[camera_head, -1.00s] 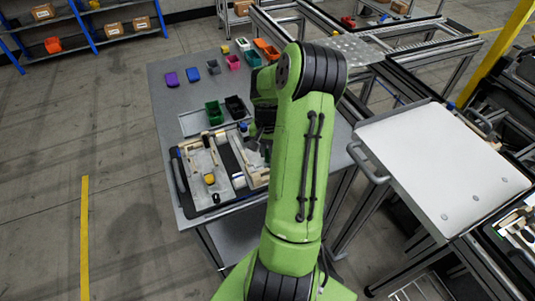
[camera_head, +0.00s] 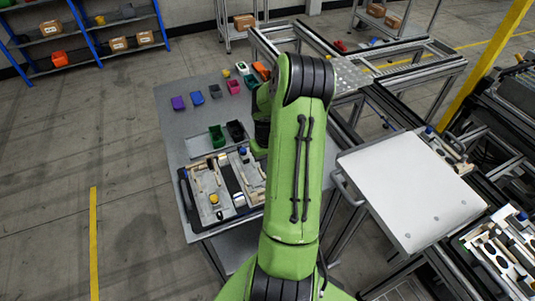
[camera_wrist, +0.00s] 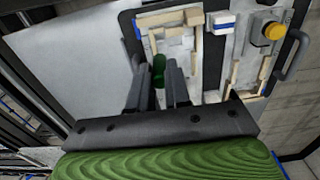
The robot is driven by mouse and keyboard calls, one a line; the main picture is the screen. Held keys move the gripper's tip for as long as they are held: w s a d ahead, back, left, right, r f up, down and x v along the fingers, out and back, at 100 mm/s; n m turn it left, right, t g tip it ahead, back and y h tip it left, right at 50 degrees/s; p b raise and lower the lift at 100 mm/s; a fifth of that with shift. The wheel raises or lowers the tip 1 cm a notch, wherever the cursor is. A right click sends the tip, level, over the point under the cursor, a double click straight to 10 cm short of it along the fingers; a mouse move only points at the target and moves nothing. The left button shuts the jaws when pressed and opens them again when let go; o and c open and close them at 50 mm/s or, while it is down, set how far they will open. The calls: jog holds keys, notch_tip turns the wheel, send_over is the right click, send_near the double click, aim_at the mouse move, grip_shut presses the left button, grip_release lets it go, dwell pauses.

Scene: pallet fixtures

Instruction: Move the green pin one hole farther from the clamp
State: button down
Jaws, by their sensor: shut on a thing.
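The green pin (camera_wrist: 159,68) shows in the wrist view, upright between the two dark fingers of my gripper (camera_wrist: 158,76). My gripper is shut on it. The pin's lower end and any hole under it cannot be made out. The fixture pallet (camera_head: 188,208) lies on the grey table with a dark rim and pale inserts. In the wrist view, a yellow knob (camera_wrist: 274,32) on a dark block, possibly the clamp, stands at the pallet's upper right, away from my gripper. This yellow part (camera_head: 214,198) also shows in the head view. My gripper is hidden behind my arm there.
Green (camera_head: 217,137) and black (camera_head: 236,131) bins stand behind the pallet. Several small coloured bins line the back of the grey table (camera_head: 180,120). A white-topped cart (camera_head: 400,190) stands to the right, with another filled pallet (camera_head: 505,250) beyond it.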

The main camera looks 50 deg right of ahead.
notch_tip(320, 180, down, 8)
jog(key=b, duration=0.6)
jog(key=shift+f, duration=0.1)
jog(key=shift+f+b, duration=0.8)
jog(key=shift+f, duration=0.1)
jog(key=c, duration=1)
grip_release()
notch_tip(320, 180, up, 16)
jog(key=shift+f+p, duration=0.1)
jog(key=shift+p, duration=0.55)
